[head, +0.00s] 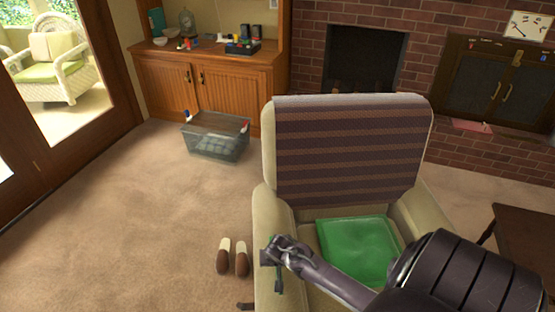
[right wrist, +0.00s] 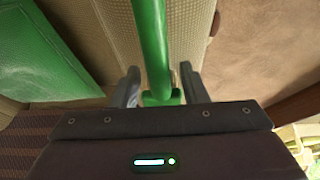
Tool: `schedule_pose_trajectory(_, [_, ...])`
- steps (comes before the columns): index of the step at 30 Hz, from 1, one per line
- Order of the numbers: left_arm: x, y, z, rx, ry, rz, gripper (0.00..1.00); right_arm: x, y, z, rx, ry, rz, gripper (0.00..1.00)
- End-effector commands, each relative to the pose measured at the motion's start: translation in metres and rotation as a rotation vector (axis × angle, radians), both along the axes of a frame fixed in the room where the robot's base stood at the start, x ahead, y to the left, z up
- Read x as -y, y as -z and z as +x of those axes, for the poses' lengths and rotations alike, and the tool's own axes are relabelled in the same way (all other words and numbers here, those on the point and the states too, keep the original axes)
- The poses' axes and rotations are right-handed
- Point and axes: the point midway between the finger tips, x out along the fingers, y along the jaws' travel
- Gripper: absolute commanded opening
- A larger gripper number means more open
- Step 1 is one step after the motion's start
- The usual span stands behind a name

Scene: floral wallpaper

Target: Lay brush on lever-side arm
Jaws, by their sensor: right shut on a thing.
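My right gripper (head: 274,256) is above the armchair's left arm (head: 270,215) in the head view. In the right wrist view, the gripper (right wrist: 160,88) is shut on a green brush (right wrist: 152,45), whose long green part runs between the fingers. The beige fabric of the chair arm (right wrist: 188,40) lies beneath it; I cannot tell whether the brush touches it. A dark lever-like piece (head: 245,306) sticks out at the chair's left side, at the bottom edge. The bristles cannot be made out. My left gripper is not in view.
A green cushion (head: 358,250) lies on the seat, and a striped cover (head: 350,150) hangs over the backrest. Slippers (head: 232,257) stand on the carpet left of the chair. A clear bin (head: 216,140) stands by the cabinet (head: 205,88). A dark table (head: 525,235) is at right.

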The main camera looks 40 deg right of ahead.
Motion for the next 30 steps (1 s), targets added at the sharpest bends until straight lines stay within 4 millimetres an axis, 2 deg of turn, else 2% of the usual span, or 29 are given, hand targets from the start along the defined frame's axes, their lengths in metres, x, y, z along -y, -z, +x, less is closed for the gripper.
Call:
schedule_pose_trajectory(11, [0.0,0.002,0.0,0.001,0.0,0.0,0.36,0.0,0.004,0.001,0.002,0.001,0.0,0.21])
schedule_pose_trajectory(12, [0.0,0.001,0.0,0.001,0.0,0.0,0.36,0.0,0.004,0.0,0.001,0.001,0.0,0.45])
schedule_pose_trajectory(16, [0.0,0.001,0.0,0.001,0.0,0.0,0.36,0.0,0.004,0.0,0.001,0.0,-0.001,0.61])
schedule_pose_trajectory(25, [0.0,0.0,0.0,0.001,0.0,0.0,0.36,0.0,0.002,0.0,0.001,0.0,-0.001,0.61])
schedule_pose_trajectory(30, [0.0,-0.004,0.0,0.001,0.0,0.0,0.36,-0.004,-0.014,-0.004,0.001,-0.002,0.001,0.61])
